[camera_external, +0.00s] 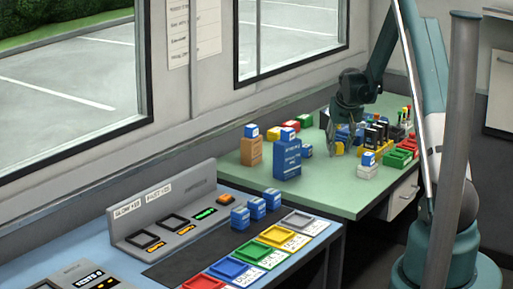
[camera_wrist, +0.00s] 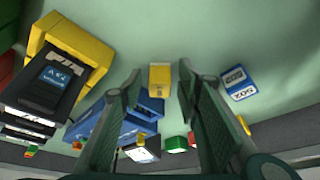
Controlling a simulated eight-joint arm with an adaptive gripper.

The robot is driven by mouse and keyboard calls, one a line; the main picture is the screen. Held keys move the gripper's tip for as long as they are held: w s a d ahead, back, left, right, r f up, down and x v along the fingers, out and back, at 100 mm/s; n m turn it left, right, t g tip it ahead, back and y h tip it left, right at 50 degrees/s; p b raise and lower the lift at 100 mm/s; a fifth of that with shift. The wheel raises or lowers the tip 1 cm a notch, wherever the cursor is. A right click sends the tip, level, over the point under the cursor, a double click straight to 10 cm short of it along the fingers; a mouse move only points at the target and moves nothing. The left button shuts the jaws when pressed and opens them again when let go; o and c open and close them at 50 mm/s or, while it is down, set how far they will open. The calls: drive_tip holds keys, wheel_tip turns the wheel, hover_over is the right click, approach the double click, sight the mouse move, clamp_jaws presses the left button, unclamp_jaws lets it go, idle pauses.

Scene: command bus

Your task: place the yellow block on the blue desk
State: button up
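A small yellow block (camera_wrist: 159,78) with dark marks on its face lies on the green table in the wrist view. It shows between my two fingertips, with room on either side. My gripper (camera_wrist: 158,82) is open, its fingers apart and not touching the block. In the outside view my gripper (camera_external: 338,135) points down low over the green table (camera_external: 235,171). A small yellow patch (camera_external: 340,149) shows under it, probably the block, partly hidden. The blue desk (camera_external: 83,222) stands at the left front, with coloured trays and blue blocks on it.
A blue bin (camera_wrist: 117,122) stands close to the yellow block. A yellow bin with black items (camera_wrist: 78,45) is at the left and a blue-and-white block (camera_wrist: 238,82) at the right. Orange (camera_external: 251,152) and blue (camera_external: 287,159) upright boxes stand left of my gripper.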

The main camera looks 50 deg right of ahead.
drive_tip(key=shift+r, duration=0.15)
drive_tip(key=p+v, duration=0.1)
drive_tip(key=v, duration=1.1)
drive_tip(key=shift+p, duration=0.4)
idle(0.7)
